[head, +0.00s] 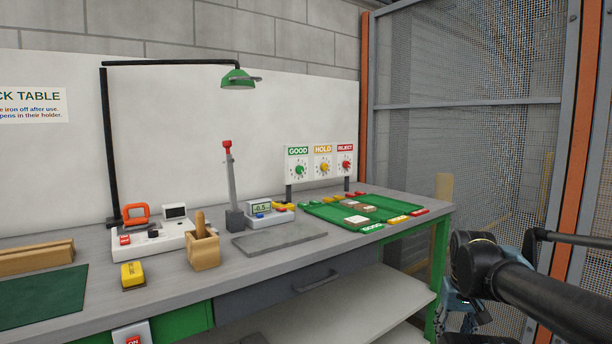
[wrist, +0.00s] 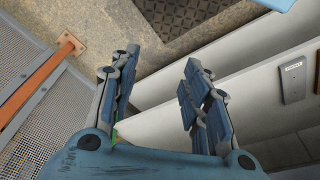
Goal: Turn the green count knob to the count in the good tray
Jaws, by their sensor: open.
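The green count knob (head: 299,170) is on a white panel under a green GOOD sign (head: 298,151), at the back right of the bench in the head view. It has a dial scale around it, too small to read. The good tray (head: 322,214) is green with a green front label and lies in front of the panel; a pale board (head: 356,220) shows in that area, but I cannot tell the exact count. My gripper (wrist: 157,78) is open and empty in the wrist view, pointing down over floor and bench side. In the head view it is low right, beyond the bench end, far from the knob.
A yellow HOLD knob (head: 324,168) and red REJECT knob (head: 347,166) sit beside the green one. A mesh fence (head: 465,150) is behind right.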

